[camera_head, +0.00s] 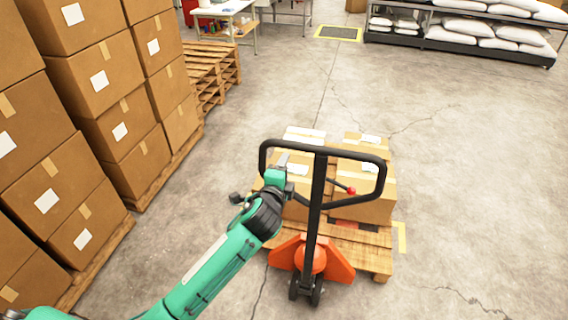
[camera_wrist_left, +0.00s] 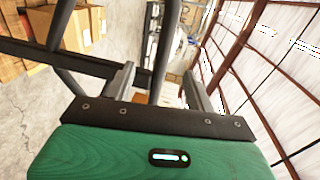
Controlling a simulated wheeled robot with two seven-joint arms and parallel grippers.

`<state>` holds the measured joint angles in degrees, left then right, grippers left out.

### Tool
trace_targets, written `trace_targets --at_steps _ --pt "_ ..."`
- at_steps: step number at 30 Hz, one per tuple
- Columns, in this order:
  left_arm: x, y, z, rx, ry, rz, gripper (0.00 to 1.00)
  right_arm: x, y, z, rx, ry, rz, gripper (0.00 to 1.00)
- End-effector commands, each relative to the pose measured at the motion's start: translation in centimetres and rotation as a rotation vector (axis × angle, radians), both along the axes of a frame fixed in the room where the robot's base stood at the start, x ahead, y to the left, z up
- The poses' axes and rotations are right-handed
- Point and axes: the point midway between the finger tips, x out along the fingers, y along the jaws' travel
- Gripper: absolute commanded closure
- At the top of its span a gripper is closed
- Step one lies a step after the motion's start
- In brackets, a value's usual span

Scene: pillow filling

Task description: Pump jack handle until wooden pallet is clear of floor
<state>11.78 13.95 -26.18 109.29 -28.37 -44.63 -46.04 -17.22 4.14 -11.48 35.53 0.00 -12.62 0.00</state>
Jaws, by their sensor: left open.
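The pallet jack has a black loop handle (camera_head: 322,150) on an upright black shaft and an orange base (camera_head: 330,264). The handle stands nearly upright, with a red-knobbed lever inside the loop. The wooden pallet (camera_head: 378,258) lies behind the base, loaded with cardboard boxes (camera_head: 368,208). I cannot tell any gap between it and the floor. My left gripper (camera_head: 284,160) is open at the left part of the loop. In the left wrist view, a black handle bar (camera_wrist_left: 166,45) shows between the spread fingers (camera_wrist_left: 157,88); contact is unclear. My right gripper is not in view.
Tall stacks of cardboard boxes (camera_head: 100,85) on pallets line the left side. Empty pallets (camera_head: 212,70) and a white table (camera_head: 222,8) stand behind them. A rack of white sacks (camera_head: 490,38) is at the far right. The concrete floor on the right is clear.

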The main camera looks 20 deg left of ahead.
Motion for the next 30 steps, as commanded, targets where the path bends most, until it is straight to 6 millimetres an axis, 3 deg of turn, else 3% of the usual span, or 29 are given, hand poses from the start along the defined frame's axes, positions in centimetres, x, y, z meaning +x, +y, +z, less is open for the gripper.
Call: trace_targets --at_steps 3,8,21,30 --pt "0.2 -0.1 0.9 0.011 -0.013 -0.001 0.45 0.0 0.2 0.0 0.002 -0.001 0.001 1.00" --pt "1.6 -0.1 0.6 0.010 -0.014 -0.001 0.45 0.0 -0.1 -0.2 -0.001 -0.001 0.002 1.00" --pt "8.1 -0.1 -0.7 0.008 -0.014 -0.001 0.45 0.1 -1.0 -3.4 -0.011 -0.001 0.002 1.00" --pt "11.7 -0.1 -1.0 0.009 -0.013 -0.001 0.45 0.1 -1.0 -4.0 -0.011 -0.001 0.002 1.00"
